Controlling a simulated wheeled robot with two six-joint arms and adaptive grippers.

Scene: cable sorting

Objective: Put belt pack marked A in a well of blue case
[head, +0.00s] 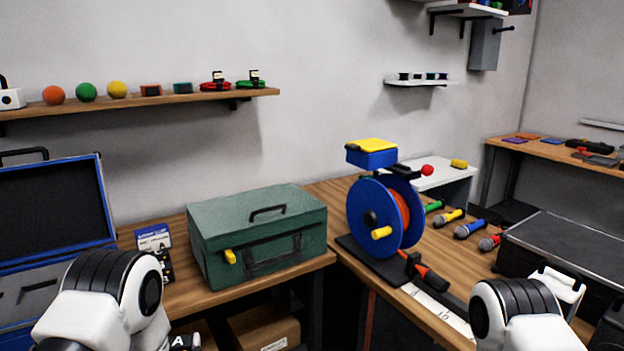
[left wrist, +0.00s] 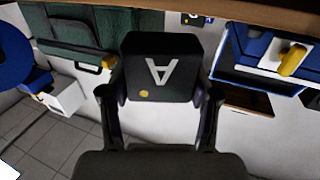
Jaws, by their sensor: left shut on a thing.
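The belt pack marked A (left wrist: 160,70) is a black block with a white letter A and a small yellow dot. My left gripper (left wrist: 160,95) is shut on it, one finger at each side, and holds it off the table. In the head view the pack (head: 181,342) shows only in part at the bottom edge, below the table front. The blue case (head: 106,200) stands open at the far left of the head view, with a dark lid lining and a grey insert (head: 35,287). My left arm hides part of the case. My right gripper is out of view; only its arm shows.
A green toolbox (head: 257,235) stands right of the blue case. A small card (head: 153,238) stands between them, with black items in front. A blue cable reel (head: 372,215) stands on the right table, beside several microphones (head: 467,229) and a black case (head: 570,250).

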